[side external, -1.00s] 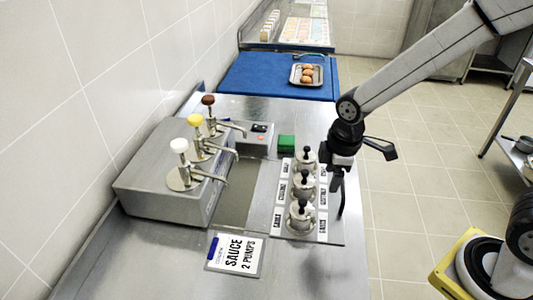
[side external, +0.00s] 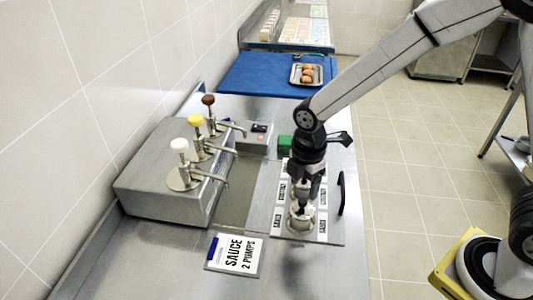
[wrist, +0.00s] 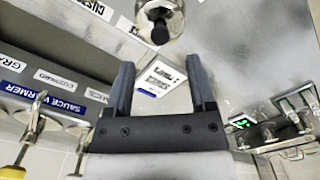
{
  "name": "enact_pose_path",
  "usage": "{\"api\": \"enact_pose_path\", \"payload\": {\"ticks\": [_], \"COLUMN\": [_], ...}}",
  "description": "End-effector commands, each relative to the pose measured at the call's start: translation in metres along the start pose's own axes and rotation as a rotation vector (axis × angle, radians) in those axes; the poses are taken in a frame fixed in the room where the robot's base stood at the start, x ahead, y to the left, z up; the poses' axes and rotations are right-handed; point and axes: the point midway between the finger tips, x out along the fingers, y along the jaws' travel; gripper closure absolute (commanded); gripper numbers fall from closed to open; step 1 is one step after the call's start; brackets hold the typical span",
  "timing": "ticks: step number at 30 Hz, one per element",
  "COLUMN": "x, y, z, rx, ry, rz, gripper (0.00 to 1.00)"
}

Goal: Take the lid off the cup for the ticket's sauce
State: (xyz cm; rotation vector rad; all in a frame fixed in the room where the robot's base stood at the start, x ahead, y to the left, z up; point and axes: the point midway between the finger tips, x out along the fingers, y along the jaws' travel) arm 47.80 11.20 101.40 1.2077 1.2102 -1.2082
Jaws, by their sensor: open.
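The ticket (side external: 236,255) reads "SAUCE 2 PUMPS" and lies on the counter at the front. The front metal cup (side external: 300,219) stands in the cup holder beside labels reading "SAUCE"; its lid's black knob is partly hidden by my gripper. My gripper (side external: 305,196) points down over the cup row, open and empty, and hides most of the middle and back cups. In the wrist view my open fingers (wrist: 160,75) have nothing between them. A lidded cup with a black knob (wrist: 159,33) shows beyond the fingertips at the top. I cannot tell whether the fingers touch any lid.
The warmer box (side external: 165,170) with white, yellow and brown-topped pumps stands left. A green block (side external: 285,143) and a control box (side external: 257,138) are behind. A black handle (side external: 341,193) rises right of the cups. A bun tray (side external: 307,74) sits on the blue mat (side external: 262,75).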

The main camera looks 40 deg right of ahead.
Motion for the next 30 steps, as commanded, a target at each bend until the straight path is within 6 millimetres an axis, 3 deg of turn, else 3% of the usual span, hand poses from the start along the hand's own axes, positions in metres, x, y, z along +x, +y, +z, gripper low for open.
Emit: {"api": "enact_pose_path", "payload": {"ticks": [14,30], "x": [0.016,0.061], "y": [-0.001,-0.001], "z": [0.001,0.002], "rx": [0.002,0.002], "ry": [0.000,-0.001], "rz": [-0.002,0.000], "gripper": [0.29,0.29]}}
